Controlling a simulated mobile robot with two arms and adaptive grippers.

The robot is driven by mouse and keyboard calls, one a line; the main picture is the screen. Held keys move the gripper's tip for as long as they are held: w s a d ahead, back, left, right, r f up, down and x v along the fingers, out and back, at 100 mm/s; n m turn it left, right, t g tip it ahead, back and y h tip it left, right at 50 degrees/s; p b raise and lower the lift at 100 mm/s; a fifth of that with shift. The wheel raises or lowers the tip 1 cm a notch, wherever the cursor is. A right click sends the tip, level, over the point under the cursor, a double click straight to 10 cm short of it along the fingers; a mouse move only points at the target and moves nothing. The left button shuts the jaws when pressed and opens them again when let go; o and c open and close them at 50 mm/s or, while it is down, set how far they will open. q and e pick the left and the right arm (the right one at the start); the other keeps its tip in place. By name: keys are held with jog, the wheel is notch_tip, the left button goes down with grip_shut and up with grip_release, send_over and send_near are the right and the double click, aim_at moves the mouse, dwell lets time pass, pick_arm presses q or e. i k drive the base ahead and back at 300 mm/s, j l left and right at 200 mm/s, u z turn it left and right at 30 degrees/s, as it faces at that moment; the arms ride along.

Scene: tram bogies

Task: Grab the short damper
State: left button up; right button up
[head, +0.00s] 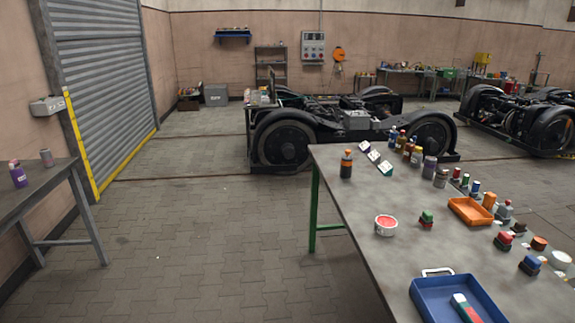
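I cannot make out a short damper for certain in the head view. The workbench (335,185) at the right holds many small bottles, cans and blocks, some too small to identify. A blue tray (428,305) with a pale handle sits at the bench's near edge. A white, red and green item (466,308) lies in it, partly cut off by the picture's bottom edge. An orange tray (470,211) stands farther back on the bench. Neither of my grippers is in view.
A black bogie (345,118) stands behind the bench, another (515,115) at the right. A side table (30,190) with a purple bottle (18,174) is at the left, near a roller shutter (105,85). The paved floor (200,235) between the tables is clear.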

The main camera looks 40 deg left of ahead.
aim_at(346, 170)
jog(key=u, duration=1.05)
jog(key=i+j+z, duration=0.2)
jog(key=i, duration=0.3)
